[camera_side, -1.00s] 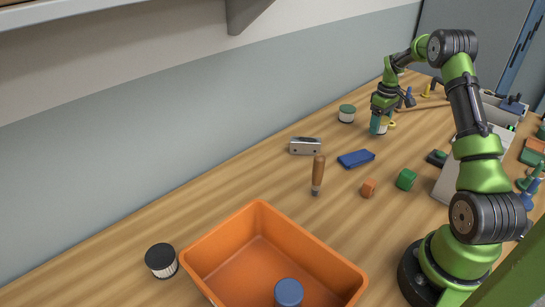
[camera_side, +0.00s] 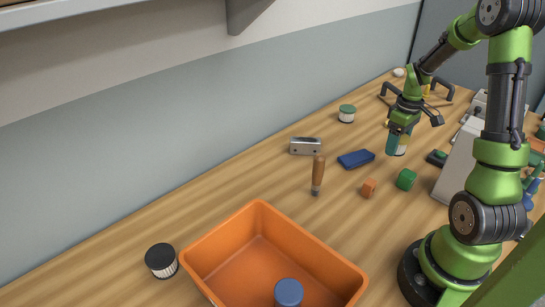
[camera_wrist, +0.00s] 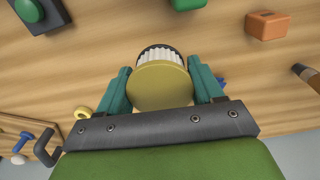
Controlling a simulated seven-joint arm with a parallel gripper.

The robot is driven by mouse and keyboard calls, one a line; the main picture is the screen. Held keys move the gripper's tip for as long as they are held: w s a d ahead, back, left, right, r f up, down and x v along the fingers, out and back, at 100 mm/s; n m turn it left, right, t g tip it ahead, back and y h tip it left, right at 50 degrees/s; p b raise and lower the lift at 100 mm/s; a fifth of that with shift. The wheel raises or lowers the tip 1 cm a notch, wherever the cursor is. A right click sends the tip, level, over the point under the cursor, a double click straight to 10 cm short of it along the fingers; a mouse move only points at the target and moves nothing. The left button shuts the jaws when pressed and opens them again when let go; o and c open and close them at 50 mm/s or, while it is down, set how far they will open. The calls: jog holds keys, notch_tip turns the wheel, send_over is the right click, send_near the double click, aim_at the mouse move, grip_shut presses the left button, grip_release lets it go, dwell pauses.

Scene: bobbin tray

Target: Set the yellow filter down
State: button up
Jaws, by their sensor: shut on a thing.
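The yellow filter (camera_wrist: 160,86) has a round yellow cap, a white pleated body and a dark far end. In the wrist view it sits between the two teal fingers of my gripper (camera_wrist: 160,72), which are shut on its sides. In the side view my gripper (camera_side: 397,146) points down, and a little of the filter (camera_side: 403,146) shows beside a teal finger. The finger hides much of the filter there. I cannot tell for sure whether its lower end touches the table.
A blue block (camera_side: 356,159), a green block (camera_side: 406,179) and an orange block (camera_side: 368,188) lie nearby. A green-capped filter (camera_side: 347,113) stands behind. An orange tray (camera_side: 331,262) and a black-capped filter (camera_side: 161,260) are in front.

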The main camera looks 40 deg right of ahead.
jog(key=r, duration=0.6)
jog(key=a+r, duration=0.1)
jog(key=r, duration=0.3)
jog(key=shift+w+r, duration=0.1)
jog(key=shift+w, duration=0.1)
jog(key=w+a+n, duration=0.2)
jog(key=a+n, duration=0.3)
jog(key=a, duration=0.4)
jog(key=w+a+n, duration=0.2)
jog(key=a+n, duration=0.3)
jog(key=a, duration=0.4)
jog(key=s+a+n, duration=0.5)
jog(key=a+n, duration=0.2)
jog(key=a, duration=0.6)
jog(key=f, duration=1)
jog(key=shift+d+f, duration=0.2)
jog(key=shift+d, duration=0.05)
jog(key=shift+w+f, duration=0.15)
jog(key=shift+f, duration=0.2)
send_over(273, 201)
jog(key=shift+f, duration=2.6)
